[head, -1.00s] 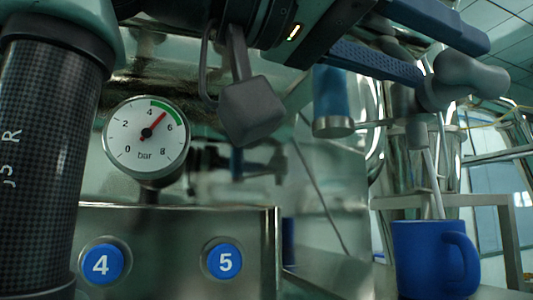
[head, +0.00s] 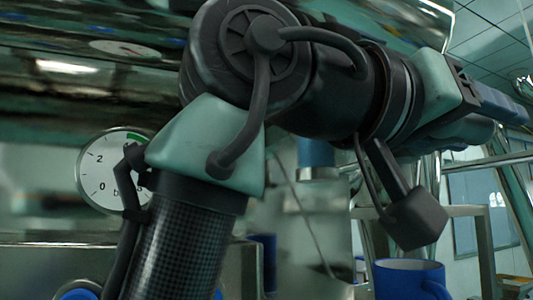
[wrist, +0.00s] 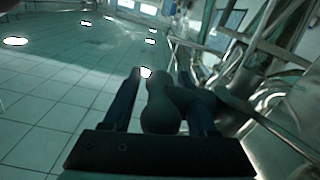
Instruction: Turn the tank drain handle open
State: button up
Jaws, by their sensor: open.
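The drain handle (wrist: 160,105) is a dark grey, rounded lever. In the wrist view its bulbous end lies between the two dark fingers of my gripper (wrist: 159,75). Its body runs behind the right finger and joins a rod going off to the right. The fingers are apart, with a gap on the left of the knob; I cannot tell whether the right finger touches it. In the head view my gripper (head: 508,108) is at the upper right, with blue fingers pointing right. The handle is hidden there behind my arm.
A blue mug (head: 402,282) stands below my wrist on the right. A pressure gauge (head: 98,172) and a panel with blue buttons (head: 76,293) are at the left, partly behind my arm. Metal frames and pipes (wrist: 285,100) crowd the right of the wrist view; open tiled floor lies left.

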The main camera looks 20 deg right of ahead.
jog(key=shift+d, duration=0.4)
grip_shut()
jog(key=shift+w, duration=0.1)
dwell(1.1)
grip_release()
jog(key=shift+a+f+b, duration=0.15)
jog(key=shift+a+b, duration=0.25)
jog(key=shift+a, duration=0.2)
jog(key=s+a+b, duration=0.1)
jog(key=a+b, duration=0.4)
jog(key=a, duration=0.6)
jog(key=shift+s+a, duration=0.2)
jog(key=shift+a, duration=0.2)
